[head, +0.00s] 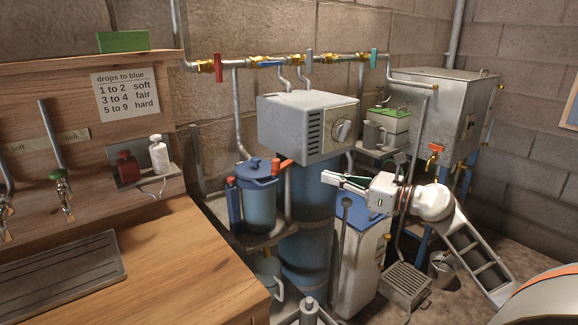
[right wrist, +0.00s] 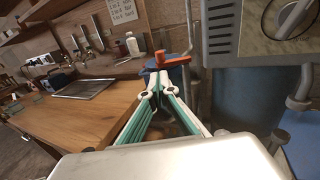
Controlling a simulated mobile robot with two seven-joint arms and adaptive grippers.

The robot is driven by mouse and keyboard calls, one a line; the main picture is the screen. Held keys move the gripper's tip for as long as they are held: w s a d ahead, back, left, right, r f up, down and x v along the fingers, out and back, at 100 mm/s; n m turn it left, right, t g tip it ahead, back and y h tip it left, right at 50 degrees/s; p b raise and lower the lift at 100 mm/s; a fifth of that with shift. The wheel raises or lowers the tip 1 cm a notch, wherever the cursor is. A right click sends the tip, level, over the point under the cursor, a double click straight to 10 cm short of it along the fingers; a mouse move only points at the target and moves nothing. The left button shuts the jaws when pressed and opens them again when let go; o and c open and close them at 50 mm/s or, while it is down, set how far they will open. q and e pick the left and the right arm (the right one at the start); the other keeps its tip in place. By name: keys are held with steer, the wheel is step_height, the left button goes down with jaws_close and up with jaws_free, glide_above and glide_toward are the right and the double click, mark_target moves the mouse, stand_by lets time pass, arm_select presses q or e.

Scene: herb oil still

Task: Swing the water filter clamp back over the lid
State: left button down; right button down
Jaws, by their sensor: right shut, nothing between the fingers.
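The water filter (head: 260,208) is a blue-grey canister with a blue lid (head: 258,170), standing on a small shelf beside the wooden counter. A red clamp handle (head: 283,164) shows at the lid's right edge; the red part (right wrist: 172,62) also shows in the right wrist view, straight ahead of the fingertips. I cannot tell how far the clamp lies over the lid. My right gripper (head: 323,179) is shut and empty, to the right of the filter and pointing left at it. In the right wrist view its fingers (right wrist: 163,78) converge below the red part; contact is unclear. My left gripper is out of view.
A grey box with a dial (head: 308,125) on a blue column (head: 308,220) stands close behind the right gripper. The wooden counter (head: 170,265) is at the left. A blue-lidded bin (head: 355,245) stands below. Pipes with valves run along the wall.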

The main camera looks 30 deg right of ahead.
mark_target(279, 164)
steer(key=p+x, duration=0.1)
steer(key=x, duration=1.1)
steer(key=shift+r, duration=0.1)
steer(key=shift+w+a, duration=0.2)
steer(key=shift+w, duration=0.15)
steer(key=shift+p, duration=0.3)
